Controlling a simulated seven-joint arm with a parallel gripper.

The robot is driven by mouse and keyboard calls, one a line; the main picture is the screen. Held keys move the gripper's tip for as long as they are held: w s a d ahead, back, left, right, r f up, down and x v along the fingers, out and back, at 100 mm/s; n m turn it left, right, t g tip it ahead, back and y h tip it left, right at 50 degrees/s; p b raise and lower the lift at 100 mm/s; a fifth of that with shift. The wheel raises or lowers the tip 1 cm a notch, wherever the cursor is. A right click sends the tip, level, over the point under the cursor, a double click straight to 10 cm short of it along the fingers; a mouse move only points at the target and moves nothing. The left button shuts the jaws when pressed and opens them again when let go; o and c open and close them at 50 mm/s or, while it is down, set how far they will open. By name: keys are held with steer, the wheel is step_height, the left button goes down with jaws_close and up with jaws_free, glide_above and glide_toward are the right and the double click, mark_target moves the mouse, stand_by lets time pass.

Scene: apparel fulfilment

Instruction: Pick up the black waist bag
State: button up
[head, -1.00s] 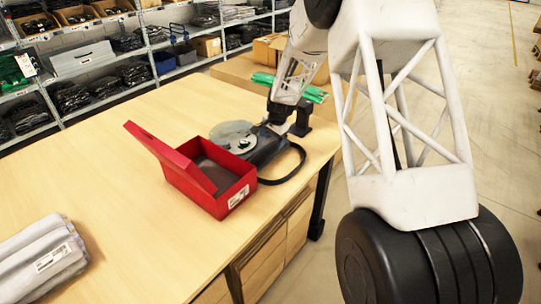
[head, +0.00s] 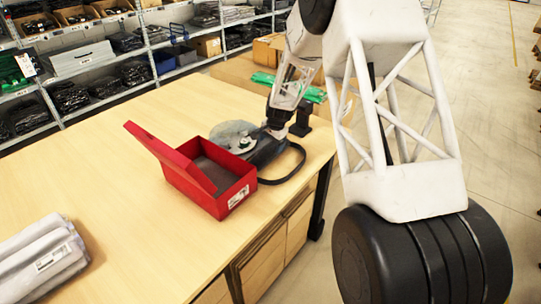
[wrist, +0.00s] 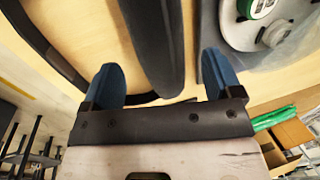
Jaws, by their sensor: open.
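The black waist bag (head: 267,150) lies on the table behind the red box, its strap looping out to the right. My gripper (head: 274,132) is low at the bag's far end in the head view, where its fingers are hard to make out. In the wrist view my gripper (wrist: 160,76) has its two blue fingers spread apart. A dark, long part of the bag (wrist: 155,40) lies between and ahead of them, and the strap (wrist: 45,45) curves at the left. I cannot tell whether the fingers touch the bag.
An open red box (head: 207,175) stands close in front of the bag. A grey round item with a green centre (head: 236,138) lies beside the bag, also at the upper right in the wrist view (wrist: 265,25). Folded grey garments (head: 40,258) lie at the table's left.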

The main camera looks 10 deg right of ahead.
mark_target(270, 147)
steer(key=shift+f, duration=0.1)
steer(key=shift+x, duration=2.5)
steer(key=shift+w+d, duration=0.1)
steer(key=shift+c, duration=0.2)
steer(key=c, duration=1.1)
steer(key=shift+o, duration=0.2)
steer(key=shift+w+a+r+v, duration=0.1)
steer(key=shift+w+a+v, duration=0.15)
steer(key=shift+v, duration=1.35)
steer(key=shift+w+a+r+v, duration=0.1)
steer(key=shift+w+a+v, duration=0.15)
steer(key=shift+v, duration=1.4)
steer(key=shift+w+a+r+v, duration=0.1)
steer(key=shift+w+a+v, duration=0.15)
steer(key=shift+v, duration=1.35)
steer(key=shift+a, duration=0.1)
